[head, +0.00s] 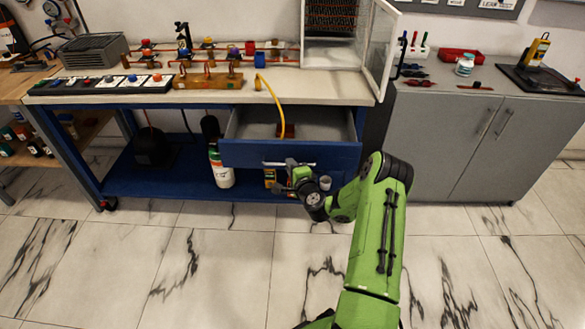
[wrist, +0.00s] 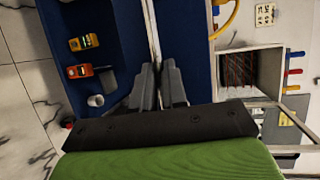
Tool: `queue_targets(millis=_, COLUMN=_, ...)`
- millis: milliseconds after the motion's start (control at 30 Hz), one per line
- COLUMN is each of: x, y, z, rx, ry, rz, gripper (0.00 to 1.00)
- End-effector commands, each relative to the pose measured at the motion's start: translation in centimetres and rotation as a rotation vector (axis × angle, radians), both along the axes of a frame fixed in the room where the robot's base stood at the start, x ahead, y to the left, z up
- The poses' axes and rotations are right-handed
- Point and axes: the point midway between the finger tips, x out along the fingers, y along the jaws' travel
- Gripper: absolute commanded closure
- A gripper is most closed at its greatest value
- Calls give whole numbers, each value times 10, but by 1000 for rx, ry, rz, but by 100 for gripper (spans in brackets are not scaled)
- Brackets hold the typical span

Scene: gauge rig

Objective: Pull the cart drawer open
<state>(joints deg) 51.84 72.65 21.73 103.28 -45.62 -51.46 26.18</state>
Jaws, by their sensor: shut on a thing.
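The blue cart drawer (head: 240,153) stands pulled out from under the light worktop (head: 330,92) of the blue cart. Its grey interior shows from above, with a small reddish-brown thing (head: 288,131) inside. My gripper (head: 289,168) is at the middle of the drawer front, shut on the pale drawer handle. In the wrist view my two dark fingers (wrist: 158,82) close around the handle bar (wrist: 152,38), which runs along the blue drawer front (wrist: 185,45). The part of the handle between the fingers is hidden.
A yellow hose (head: 271,95) hangs from the worktop over the drawer. A grey cabinet (head: 465,145) is at the right. The marble floor (head: 200,260) in front is clear.

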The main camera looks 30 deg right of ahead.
Motion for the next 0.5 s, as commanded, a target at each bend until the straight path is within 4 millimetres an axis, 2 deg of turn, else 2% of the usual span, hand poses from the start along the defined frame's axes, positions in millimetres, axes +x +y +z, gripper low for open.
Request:
queue_targets(millis=433, x=0, y=-1, z=0, rx=-1, ry=-1, rz=-2, gripper=100)
queue_targets(millis=467, x=0, y=-1, z=0, rx=-1, ry=-1, rz=-2, gripper=83)
queue_targets(millis=500, x=0, y=-1, z=0, rx=-1, ry=-1, rz=-2, gripper=77)
